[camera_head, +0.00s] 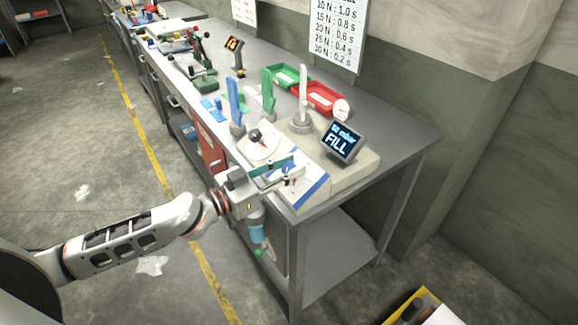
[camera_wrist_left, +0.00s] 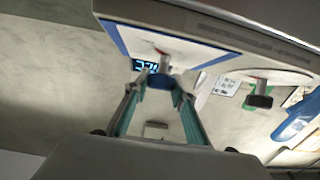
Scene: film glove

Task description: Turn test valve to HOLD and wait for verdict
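The test valve's white plate with a blue border (camera_head: 312,192) lies at the near end of the bench, on a pale block. My left gripper (camera_head: 287,172) is over this plate. In the left wrist view its teal fingers (camera_wrist_left: 162,88) stand apart, one on each side of a small dark blue handle (camera_wrist_left: 160,79) below the plate edge (camera_wrist_left: 150,42); I cannot tell whether they touch it. The handle's exact setting is unreadable. A small display (camera_head: 343,142) beside the plate reads FILL with an mbar figure above. My right gripper is not in view.
A round white dial with a black knob (camera_head: 256,136) stands just behind the plate. Blue (camera_head: 236,106), green (camera_head: 267,95) and white (camera_head: 302,90) upright glove forms stand farther back. The bench's right end is clear.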

